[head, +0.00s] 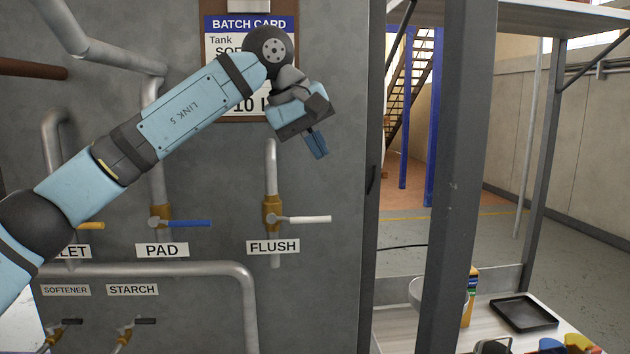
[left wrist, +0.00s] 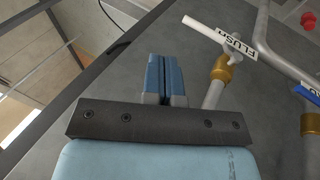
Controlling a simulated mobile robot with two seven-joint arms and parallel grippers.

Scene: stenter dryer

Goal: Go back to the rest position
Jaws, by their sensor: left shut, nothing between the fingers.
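My left gripper (head: 318,147) is raised in front of the grey panel (head: 330,200), just below the batch card and above the FLUSH valve. Its blue fingers are together and hold nothing. In the left wrist view the two fingers (left wrist: 165,78) stand side by side, with the FLUSH valve's white handle (left wrist: 208,30) beyond them. The gripper is apart from the white handle, which in the head view (head: 305,219) points right. The left arm reaches across the panel from the left edge. My right gripper is not in view.
The batch card (head: 252,24) is partly hidden by my arm. The PAD valve's blue handle (head: 185,223) points right, and pipes (head: 200,268) run along the panel. Right of a dark post (head: 455,170), a bench holds a black tray (head: 524,313). Open floor lies behind.

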